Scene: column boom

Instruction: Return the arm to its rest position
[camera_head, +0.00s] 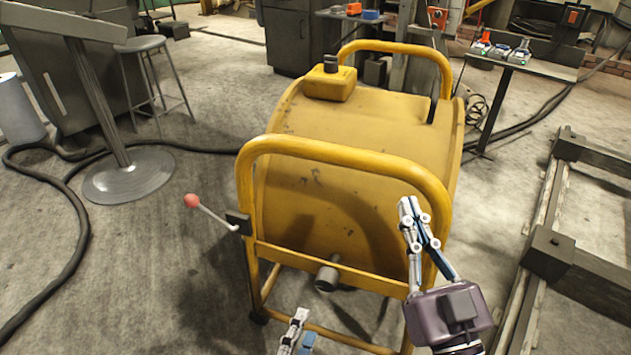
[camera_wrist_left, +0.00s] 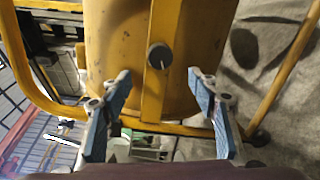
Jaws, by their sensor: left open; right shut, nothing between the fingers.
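My right gripper (camera_head: 412,208) is raised in front of the right side of the yellow machine's frame in the head view. Its fingers are together with nothing between them. My left gripper (camera_head: 298,318) shows only by its fingertips at the bottom edge of the head view, low in front of the machine. In the left wrist view its two blue-padded fingers (camera_wrist_left: 158,88) are spread wide apart and empty, with the machine behind them. The rest of the left arm is hidden below the head view.
The yellow drum machine (camera_head: 350,150) with its tubular frame stands close ahead. A lever with a red knob (camera_head: 192,201) sticks out to its left. A stool (camera_head: 150,75) and a round-based stand (camera_head: 130,178) are at left. Dark rails (camera_head: 575,265) lie at right. Cables cross the floor.

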